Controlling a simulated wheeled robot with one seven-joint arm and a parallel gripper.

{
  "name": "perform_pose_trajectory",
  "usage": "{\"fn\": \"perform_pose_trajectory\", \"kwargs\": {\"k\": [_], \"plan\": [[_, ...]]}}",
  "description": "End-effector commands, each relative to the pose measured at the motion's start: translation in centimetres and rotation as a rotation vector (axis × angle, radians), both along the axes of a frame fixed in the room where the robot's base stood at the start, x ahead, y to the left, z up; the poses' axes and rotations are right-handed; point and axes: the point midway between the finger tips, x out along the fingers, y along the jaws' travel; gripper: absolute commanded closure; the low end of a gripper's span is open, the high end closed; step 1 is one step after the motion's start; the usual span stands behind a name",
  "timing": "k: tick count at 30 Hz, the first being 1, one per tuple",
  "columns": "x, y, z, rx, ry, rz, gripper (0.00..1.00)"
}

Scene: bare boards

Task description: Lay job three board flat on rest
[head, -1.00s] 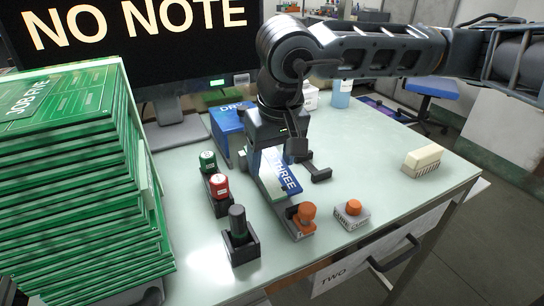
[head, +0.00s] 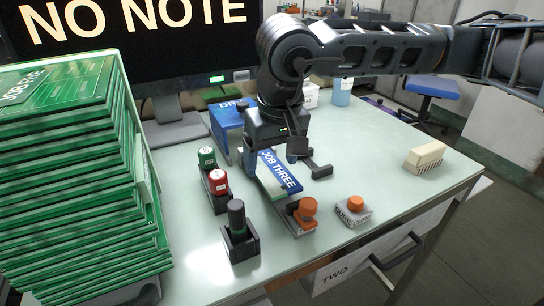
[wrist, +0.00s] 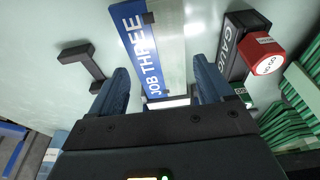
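The job three board (head: 278,172) has a blue strip lettered JOB THREE and a pale panel beside it. It lies about flat, low over the table, in front of my gripper; the wrist view also shows it (wrist: 143,50). My gripper (head: 272,157) points down at the board's far end. In the wrist view its two blue fingers (wrist: 160,78) stand wide apart, one on either side of the board, with gaps to its edges. The rest beneath is mostly hidden by the board; I cannot tell its full contact.
A dark bracket (head: 318,170) stands right of the board. A green board stack (head: 75,190) fills the left. The right of the table is mostly clear.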

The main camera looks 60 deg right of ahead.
Motion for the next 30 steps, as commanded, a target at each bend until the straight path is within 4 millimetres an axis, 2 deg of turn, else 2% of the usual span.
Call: {"fn": "perform_pose_trajectory", "kwargs": {"k": [1,4,14,24,30], "plan": [[0.0,0.0,0.0,0.000,0.000,0.000,0.15],[0.0,0.0,0.0,0.000,0.000,0.000,0.05],[-0.1,0.0,0.5,-0.001,0.001,0.001,0.05],[-1.0,0.6,5.6,-0.004,-0.001,0.002,0.05],[-1.4,0.9,7.4,-0.001,0.001,0.000,0.05]]}}
